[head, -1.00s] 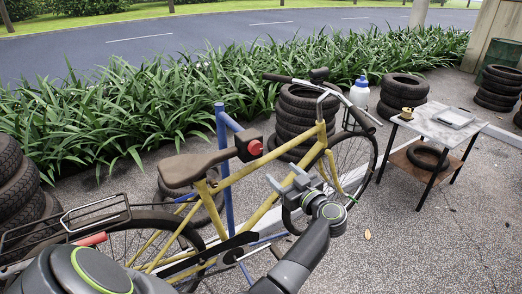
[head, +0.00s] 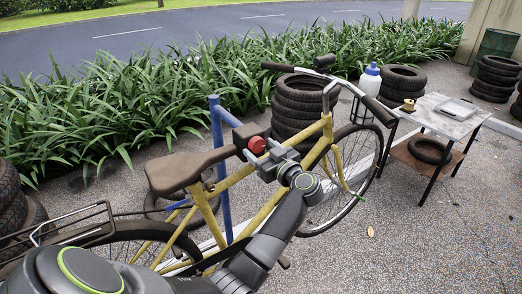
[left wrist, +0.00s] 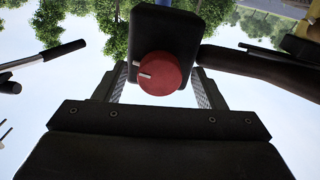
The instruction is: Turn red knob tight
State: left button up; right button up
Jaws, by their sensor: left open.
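The red knob (head: 257,145) sits on a black clamp box (head: 243,135) at the top of a blue stand post (head: 216,150), beside the yellow bicycle's seat. In the left wrist view the knob (left wrist: 160,73) shows face-on with a white mark at its left side. My left gripper (head: 268,157) is open right in front of the knob. In the left wrist view its two fingers stand to the left and right of the knob, apart from it. Whether the fingertips reach past the knob's face is hard to tell. My right gripper is not in view.
The yellow bicycle (head: 232,179) fills the middle, with its brown saddle (head: 190,168) close left of the knob. A small table (head: 440,122) stands at the right. Tyre stacks (head: 299,105) and a hedge (head: 110,125) lie behind. The pavement at the right front is clear.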

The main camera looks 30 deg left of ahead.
pick_arm(q)
jog(key=shift+c, duration=1.4)
jog(key=c, duration=0.7)
